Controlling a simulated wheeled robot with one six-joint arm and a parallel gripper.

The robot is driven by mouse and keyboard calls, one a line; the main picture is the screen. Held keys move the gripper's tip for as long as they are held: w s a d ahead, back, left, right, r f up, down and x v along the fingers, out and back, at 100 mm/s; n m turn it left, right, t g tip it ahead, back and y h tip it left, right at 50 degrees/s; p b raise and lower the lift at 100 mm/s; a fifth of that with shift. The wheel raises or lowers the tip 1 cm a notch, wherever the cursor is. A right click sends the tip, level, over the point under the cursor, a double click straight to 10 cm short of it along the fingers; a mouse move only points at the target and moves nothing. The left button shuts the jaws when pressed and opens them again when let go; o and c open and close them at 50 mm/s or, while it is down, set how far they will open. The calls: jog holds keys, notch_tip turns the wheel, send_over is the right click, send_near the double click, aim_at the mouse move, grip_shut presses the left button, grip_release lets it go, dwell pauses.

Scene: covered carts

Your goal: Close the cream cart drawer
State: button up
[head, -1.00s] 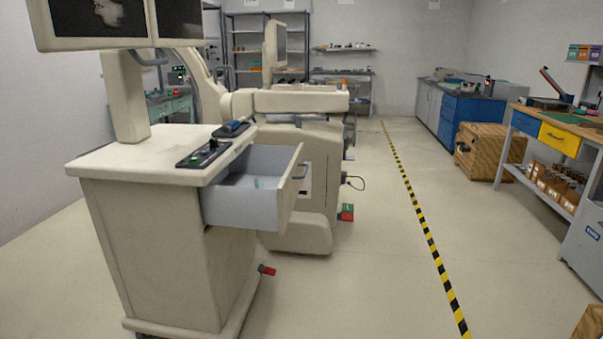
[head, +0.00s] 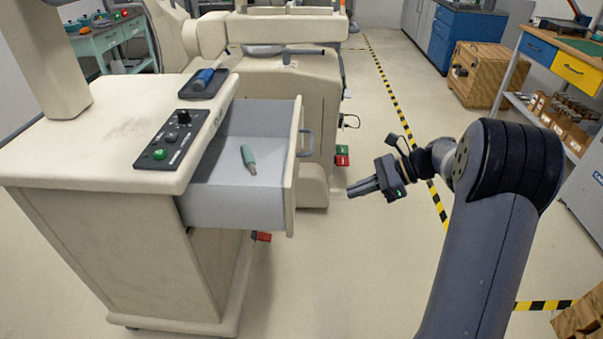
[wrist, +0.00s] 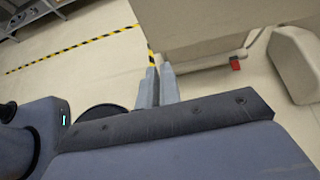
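The cream cart (head: 140,125) stands at the left in the head view. Its drawer (head: 235,205) is pulled well out to the right, showing a grey interior. The cream drawer front (head: 292,170) has a grey handle (head: 307,143) on its outer face. A small green tool (head: 248,158) lies inside. My gripper (head: 350,191) is to the right of the drawer front, apart from it, pointing left. Its fingers look shut and empty; they also show close together in the wrist view (wrist: 158,85).
A cream machine (head: 285,75) stands behind the cart, with red and green pedals (head: 342,155) on the floor beside it. A workbench (head: 560,65) and a wooden crate (head: 478,75) are at the right. Open floor lies between cart and bench, crossed by yellow-black tape (head: 400,130).

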aim_at(192, 193)
jog(key=shift+w+r, duration=0.1)
jog(key=shift+w, duration=0.4)
grip_shut()
jog(key=a+r+b+x, duration=0.1)
jog(key=r+x, duration=0.1)
jog(key=x, duration=1.1)
jog(key=shift+a, duration=0.25)
jog(key=a+p, duration=0.1)
jog(key=a, duration=0.8)
jog(key=a+p, duration=0.2)
jog(key=a, duration=0.8)
jog(key=w+a+p, duration=0.1)
jog(key=a, duration=0.9)
jog(key=shift+a+p, duration=0.15)
jog(key=shift+p, duration=0.15)
jog(key=shift+a+r, duration=0.1)
jog(key=shift+r, duration=0.1)
